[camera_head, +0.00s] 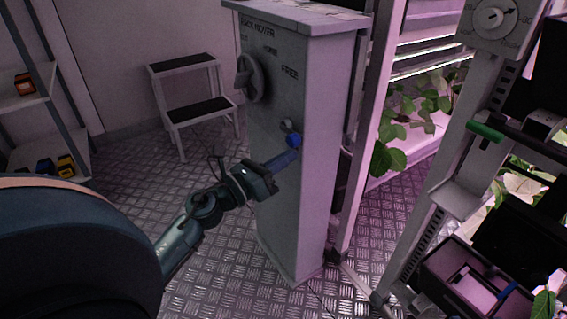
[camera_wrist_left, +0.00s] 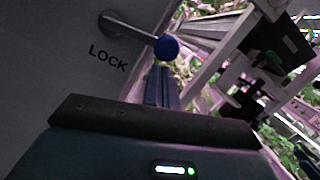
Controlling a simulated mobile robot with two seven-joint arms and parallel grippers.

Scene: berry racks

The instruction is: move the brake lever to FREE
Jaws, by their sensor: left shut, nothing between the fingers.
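The brake lever is a short metal arm (camera_wrist_left: 130,28) with a blue ball knob (camera_head: 293,140) on the grey cabinet. The knob also shows in the left wrist view (camera_wrist_left: 166,47). The word LOCK is printed beside the lever there; in the head view FREE is printed higher on the cabinet face. My left gripper (camera_head: 292,157) is shut and empty, its fingers just below the knob. In the left wrist view its fingertips (camera_wrist_left: 161,72) point at the knob; I cannot tell whether they touch it. My right gripper is not in view.
The cabinet (camera_head: 298,220) also carries a grey rotary knob (camera_head: 251,77) at its upper left. A step stool (camera_head: 205,108) stands behind on the metal floor. A shelf (camera_head: 40,105) is at the left. Plant racks (camera_head: 432,215) stand close on the right.

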